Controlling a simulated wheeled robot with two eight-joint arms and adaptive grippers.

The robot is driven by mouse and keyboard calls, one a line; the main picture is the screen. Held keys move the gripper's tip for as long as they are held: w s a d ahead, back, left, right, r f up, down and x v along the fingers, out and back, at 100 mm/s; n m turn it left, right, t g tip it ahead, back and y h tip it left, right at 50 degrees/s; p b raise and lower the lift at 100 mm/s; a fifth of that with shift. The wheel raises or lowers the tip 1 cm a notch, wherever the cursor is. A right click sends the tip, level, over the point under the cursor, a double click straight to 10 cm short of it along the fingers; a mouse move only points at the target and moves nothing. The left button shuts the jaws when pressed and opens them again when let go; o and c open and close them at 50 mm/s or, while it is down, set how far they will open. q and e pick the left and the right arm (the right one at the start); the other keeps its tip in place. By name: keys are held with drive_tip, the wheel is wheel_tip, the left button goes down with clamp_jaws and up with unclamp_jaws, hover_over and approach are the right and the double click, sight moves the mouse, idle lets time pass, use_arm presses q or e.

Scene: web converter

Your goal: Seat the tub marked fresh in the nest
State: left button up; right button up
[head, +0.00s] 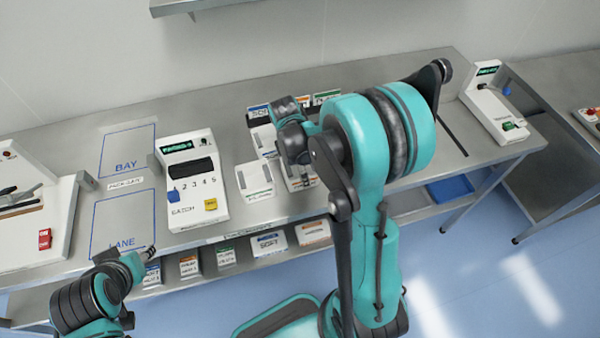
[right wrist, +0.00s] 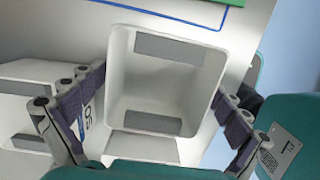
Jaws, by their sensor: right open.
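In the right wrist view my right gripper (right wrist: 158,108) is open, with a finger on each side of a white open tub (right wrist: 160,92) with grey strips inside. A partly hidden label beside the left finger starts with "SO". Whether the fingers touch the tub is unclear. In the head view my right arm hides its gripper and part of a group of white tubs, including one tub (head: 255,181) at the front. I cannot read "fresh" on any tub or make out a nest. My left gripper (head: 150,253) is at the lower left, its jaws too small to judge.
A white batch machine (head: 190,205) stands left of the tubs. Blue-outlined areas marked BAY (head: 127,150) and LANE (head: 122,222) are empty. Labelled bins (head: 268,242) line a lower shelf. Another white device (head: 497,115) stands at the table's right end.

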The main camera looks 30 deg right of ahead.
drive_tip(key=shift+f, duration=0.35)
drive_tip(key=c, duration=1)
drive_tip(key=shift+r, duration=0.1)
